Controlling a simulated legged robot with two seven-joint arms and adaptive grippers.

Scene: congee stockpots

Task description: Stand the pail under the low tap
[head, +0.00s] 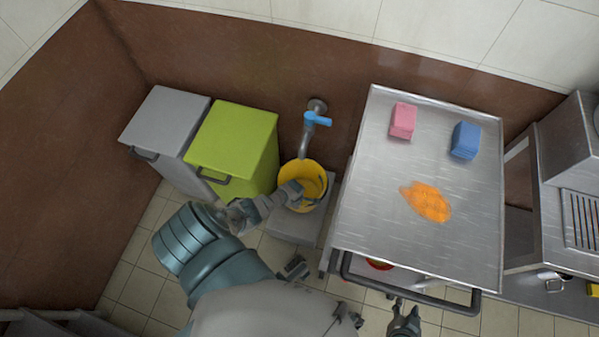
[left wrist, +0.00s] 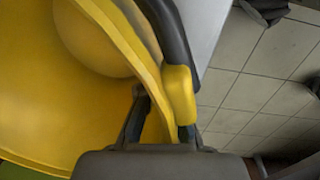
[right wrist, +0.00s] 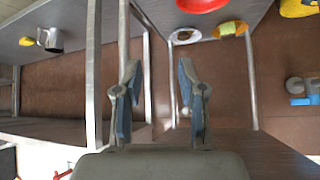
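The yellow pail (head: 316,180) is below the low tap (head: 304,145), which has a blue lever and comes out of the brown wall. The spout's lower end is over the pail's back rim. The pail is above a low grey stand (head: 290,229); whether its base touches is hidden. My left gripper (head: 292,194) is at the pail's front left rim. In the left wrist view my left fingers (left wrist: 160,125) are either side of the pail's wall (left wrist: 115,45), beside its dark handle with a yellow grip. My right gripper (head: 406,312) is open and empty by the cart's front handle.
A green bin (head: 240,140) and a grey bin (head: 165,125) stand left of the pail.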

